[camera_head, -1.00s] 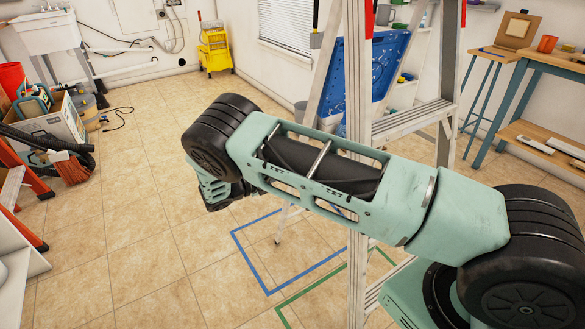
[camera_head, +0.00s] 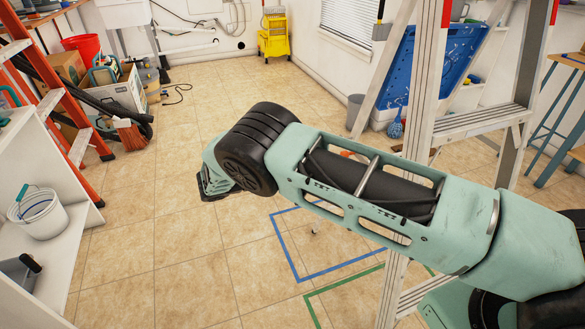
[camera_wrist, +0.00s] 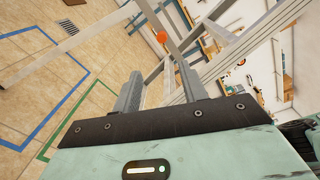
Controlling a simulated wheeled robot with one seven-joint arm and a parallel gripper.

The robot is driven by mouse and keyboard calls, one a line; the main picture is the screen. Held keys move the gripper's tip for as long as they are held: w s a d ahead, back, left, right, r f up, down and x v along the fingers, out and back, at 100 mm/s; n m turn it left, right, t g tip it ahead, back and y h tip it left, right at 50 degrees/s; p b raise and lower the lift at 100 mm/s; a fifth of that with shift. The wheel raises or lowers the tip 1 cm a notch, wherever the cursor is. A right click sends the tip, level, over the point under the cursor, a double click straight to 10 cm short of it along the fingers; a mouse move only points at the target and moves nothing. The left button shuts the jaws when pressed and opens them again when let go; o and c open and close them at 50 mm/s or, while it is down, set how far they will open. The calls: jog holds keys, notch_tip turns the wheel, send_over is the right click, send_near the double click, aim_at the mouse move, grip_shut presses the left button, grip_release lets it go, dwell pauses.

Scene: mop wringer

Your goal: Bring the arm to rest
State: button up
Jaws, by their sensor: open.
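My arm reaches across the head view from the lower right, bent at a dark joint near the middle. My gripper shows only in part there, beyond that joint at the left, with its fingers mostly hidden. In the wrist view, the two grey fingers of my gripper (camera_wrist: 159,84) stand apart with nothing held between them. The grey stepladder (camera_head: 421,110) stands close behind my arm in the head view. Its rails (camera_wrist: 250,45) also show near the fingers in the wrist view; I cannot tell the exact gap.
Blue tape (camera_head: 290,246) and green tape (camera_head: 340,282) outline areas on the tiled floor. A yellow mop wringer bucket (camera_head: 274,36) stands at the back wall. An orange ladder (camera_head: 52,90) and a white shelf with a small bucket (camera_head: 38,212) are at left.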

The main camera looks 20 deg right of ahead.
jog(key=shift+r, duration=0.1)
jog(key=s+a+r+m+y, duration=0.2)
jog(key=s+r+m+y, duration=0.5)
jog(key=s, duration=0.5)
jog(key=s+a+r+m+g+y, duration=0.15)
jog(key=s+r+m+y, duration=0.35)
jog(key=s+m, duration=0.55)
jog(key=s+a+r+m+y, duration=0.3)
jog(key=s+r+m+y, duration=0.3)
jog(key=s, duration=0.7)
notch_tip(320, 180, up, 14)
jog(key=s+p, duration=0.1)
jog(key=p, duration=1.3)
jog(key=shift+d+f+m, duration=0.15)
jog(key=shift+d+m, duration=0.05)
jog(key=shift+m, duration=0.25)
jog(key=shift+t, duration=0.25)
